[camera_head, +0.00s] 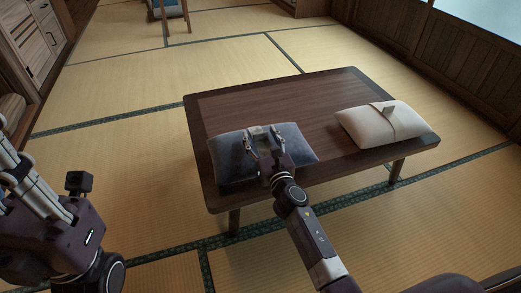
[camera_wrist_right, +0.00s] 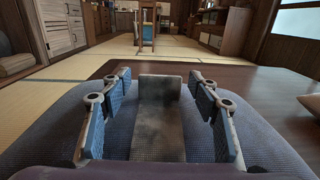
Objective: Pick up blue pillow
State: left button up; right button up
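The blue pillow (camera_head: 296,143) is dark blue-grey and lies flat on the front left part of the low table. In the right wrist view the pillow (camera_wrist_right: 45,140) fills the foreground. A grey flap or strap (camera_wrist_right: 158,120) rises from its middle. My right gripper (camera_head: 264,135) is over the pillow with its fingers spread. In the right wrist view the fingers of this gripper (camera_wrist_right: 160,88) stand on either side of the flap, with gaps visible. My left arm is at the lower left of the head view, away from the table; its fingertips cannot be made out.
The dark wooden low table (camera_head: 270,98) has a bare middle and back. A cream pillow (camera_head: 360,128) with a strap lies on its right end. Tatami floor (camera_head: 130,160) is clear left of the table. Wooden cabinets (camera_head: 32,40) stand at the far left.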

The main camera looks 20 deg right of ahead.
grip_shut()
jog(key=shift+r, duration=0.1)
dwell(0.4)
jog(key=shift+r, duration=0.1)
